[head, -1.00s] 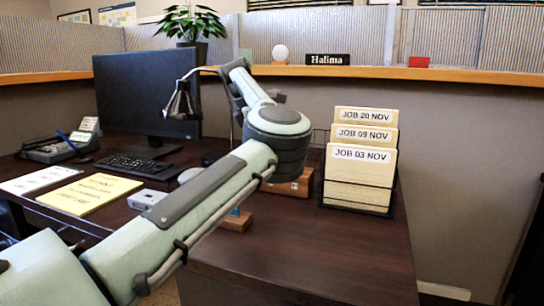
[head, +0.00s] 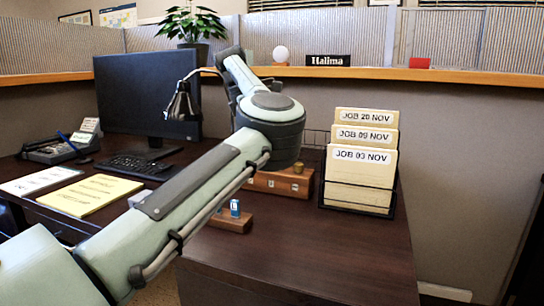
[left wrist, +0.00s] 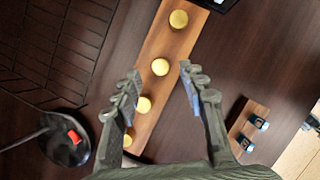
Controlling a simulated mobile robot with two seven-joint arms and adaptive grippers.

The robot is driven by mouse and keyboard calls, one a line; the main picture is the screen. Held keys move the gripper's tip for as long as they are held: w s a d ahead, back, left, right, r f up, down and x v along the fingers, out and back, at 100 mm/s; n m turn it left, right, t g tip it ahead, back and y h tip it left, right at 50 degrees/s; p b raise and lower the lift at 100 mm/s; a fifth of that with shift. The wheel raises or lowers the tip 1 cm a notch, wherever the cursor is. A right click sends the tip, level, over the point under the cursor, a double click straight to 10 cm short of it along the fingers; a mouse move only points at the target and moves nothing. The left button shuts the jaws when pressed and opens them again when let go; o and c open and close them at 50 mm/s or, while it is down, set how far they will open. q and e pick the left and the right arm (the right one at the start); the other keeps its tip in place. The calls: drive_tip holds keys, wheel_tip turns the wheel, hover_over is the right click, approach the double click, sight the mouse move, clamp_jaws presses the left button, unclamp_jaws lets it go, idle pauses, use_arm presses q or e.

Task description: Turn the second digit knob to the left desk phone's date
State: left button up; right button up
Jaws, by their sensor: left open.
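A long wooden block (left wrist: 168,45) with several round brass knobs in a row lies on the dark desk. It also shows, partly hidden by my arm, in the head view (head: 262,184). My left gripper (left wrist: 160,82) is open and empty above the block, its fingers to either side of it. One knob (left wrist: 160,67) is just beyond the gap between the fingertips; another knob (left wrist: 178,19) is farther along. I cannot tell whether a finger touches any knob. A desk phone (head: 62,148) sits at the desk's left; its date is unreadable. My right gripper is out of view.
A small wooden block (left wrist: 240,125) with blue-topped pieces is beside the right finger. A wire basket (left wrist: 45,50) and a lamp (left wrist: 68,140) are to the left. A file holder (head: 359,177) with dated folders stands right of the knob block. The front right desktop is clear.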

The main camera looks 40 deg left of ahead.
use_arm(q)
drive_tip(key=v, duration=0.9)
drive_tip(key=shift+f, duration=0.1)
